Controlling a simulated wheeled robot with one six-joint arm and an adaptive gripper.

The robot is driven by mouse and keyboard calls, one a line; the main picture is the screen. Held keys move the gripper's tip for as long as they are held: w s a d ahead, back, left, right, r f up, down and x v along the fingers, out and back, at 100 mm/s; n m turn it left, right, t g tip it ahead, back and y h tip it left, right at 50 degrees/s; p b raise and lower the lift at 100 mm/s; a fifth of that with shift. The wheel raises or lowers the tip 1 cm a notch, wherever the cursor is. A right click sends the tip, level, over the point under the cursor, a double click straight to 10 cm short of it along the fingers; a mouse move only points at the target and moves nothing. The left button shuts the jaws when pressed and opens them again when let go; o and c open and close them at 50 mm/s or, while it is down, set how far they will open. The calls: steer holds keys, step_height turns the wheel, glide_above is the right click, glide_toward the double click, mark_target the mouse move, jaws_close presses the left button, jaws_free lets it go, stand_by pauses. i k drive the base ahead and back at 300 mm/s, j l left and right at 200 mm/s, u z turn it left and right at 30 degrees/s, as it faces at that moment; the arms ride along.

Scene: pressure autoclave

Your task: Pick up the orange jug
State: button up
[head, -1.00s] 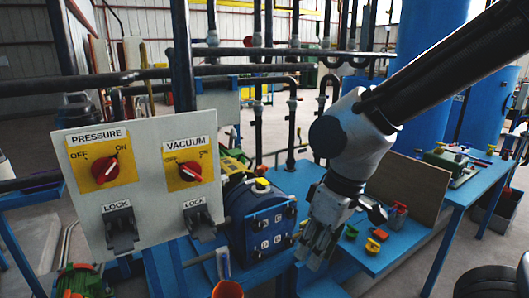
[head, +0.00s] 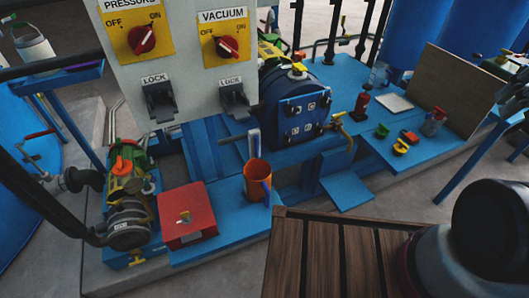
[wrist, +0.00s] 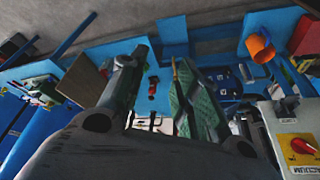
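The orange jug (head: 257,178) stands upright on a low blue shelf in the head view, below the control panel and in front of the blue chamber. A blue and white upright part stands close beside it. The orange jug also shows in the wrist view (wrist: 260,48), at upper right. My gripper (wrist: 158,65) shows in the wrist view with its two fingers apart and nothing between them. The jug lies well away from the fingers, to their right in that picture. My gripper is out of the head view.
A red box (head: 187,216) sits left of the jug. The panel (head: 190,75) hangs above, and the blue chamber (head: 295,105) stands behind. A slatted wooden surface (head: 335,260) lies in front. Small yellow, green and red items, including a red bottle (head: 361,104), stand on the right bench.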

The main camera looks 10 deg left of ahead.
mark_target(257, 177)
steer(key=l+u, duration=0.1)
steer(key=u, duration=0.25)
steer(key=k+l+u, duration=0.1)
steer(key=u, duration=0.25)
steer(key=k+u, duration=0.1)
steer(key=u, duration=0.25)
